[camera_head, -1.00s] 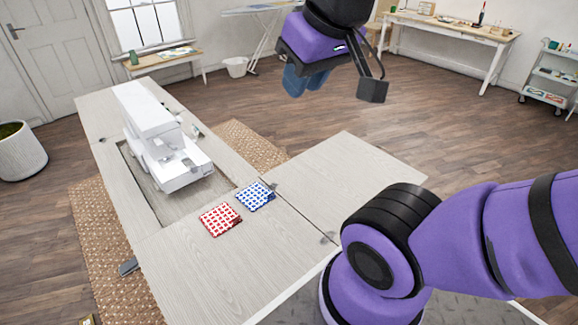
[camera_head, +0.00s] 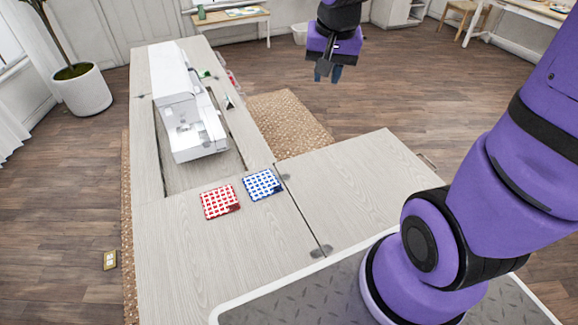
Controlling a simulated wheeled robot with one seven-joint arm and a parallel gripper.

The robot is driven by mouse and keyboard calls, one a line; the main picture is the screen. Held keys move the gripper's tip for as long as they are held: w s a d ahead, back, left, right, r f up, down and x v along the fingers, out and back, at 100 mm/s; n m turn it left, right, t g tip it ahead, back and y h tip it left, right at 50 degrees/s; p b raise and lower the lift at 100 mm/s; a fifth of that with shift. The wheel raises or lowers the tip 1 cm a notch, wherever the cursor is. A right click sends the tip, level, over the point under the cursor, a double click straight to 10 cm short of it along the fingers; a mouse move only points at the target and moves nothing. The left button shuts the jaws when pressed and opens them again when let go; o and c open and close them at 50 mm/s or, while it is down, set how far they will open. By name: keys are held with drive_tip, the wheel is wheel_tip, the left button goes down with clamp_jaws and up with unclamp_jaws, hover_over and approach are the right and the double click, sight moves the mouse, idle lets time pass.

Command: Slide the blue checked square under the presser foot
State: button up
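The blue checked square (camera_head: 262,184) lies flat on the pale wooden cabinet top (camera_head: 200,265), just right of the red checked square (camera_head: 219,201). The white sewing machine (camera_head: 187,100) sits in the cabinet's recess behind and left of the squares. Its presser foot is too small to make out. My gripper (camera_head: 328,72) hangs in the air at the top of the view, beyond the cabinet and far from the squares. Its fingers point down; whether they are apart or together is unclear. Nothing is seen held in it.
A side leaf (camera_head: 350,190) extends the cabinet to the right and is bare. Small items (camera_head: 228,102) lie beside the machine. A woven rug (camera_head: 285,122) is on the floor under the cabinet. A potted plant (camera_head: 80,90) stands at the left.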

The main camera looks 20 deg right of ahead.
drive_tip(key=w+f+m+g+y, duration=0.2)
drive_tip(key=w+f+m, duration=0.35)
drive_tip(key=f, duration=0.95)
drive_tip(key=m+y, duration=0.3)
drive_tip(key=m, duration=0.3)
approach(280, 185)
drive_tip(key=f, duration=0.1)
drive_tip(key=shift+w+a+f+g+y, duration=0.15)
drive_tip(key=shift+w+a+f, duration=0.05)
drive_tip(key=shift+f, duration=0.15)
drive_tip(key=shift+w+a+f+g+y, duration=0.15)
drive_tip(key=shift+a+f, duration=0.05)
drive_tip(key=shift+f, duration=0.15)
drive_tip(key=shift+x, duration=2.8)
drive_tip(key=shift+f, duration=0.1)
drive_tip(key=shift+c, duration=0.2)
clamp_jaws()
